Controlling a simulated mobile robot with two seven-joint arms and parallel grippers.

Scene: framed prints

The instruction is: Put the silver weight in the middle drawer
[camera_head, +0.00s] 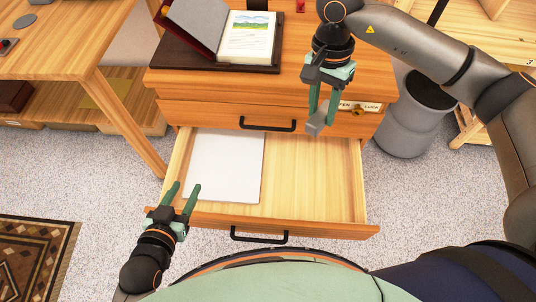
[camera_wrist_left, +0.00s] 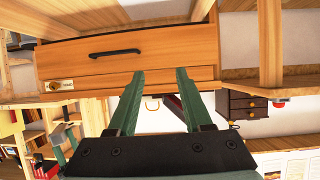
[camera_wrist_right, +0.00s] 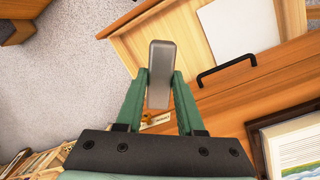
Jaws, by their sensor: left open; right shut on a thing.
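The silver weight (camera_head: 316,124) is a small grey block held between the fingertips of my right gripper (camera_head: 322,112). It also shows as a long grey bar in the right wrist view (camera_wrist_right: 160,72). It is in the air by the right part of the open drawer (camera_head: 310,180), and its exact height is unclear. The open drawer is below a shut drawer with a black handle (camera_head: 267,125). Any drawer below the open one is hidden. My left gripper (camera_head: 186,188) is open and empty near the open drawer's front left corner.
A white pad (camera_head: 224,166) lies in the drawer's left half; the right half is bare. A grey bin (camera_head: 405,130) stands right of the cabinet, and a wooden table (camera_head: 70,45) is at left.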

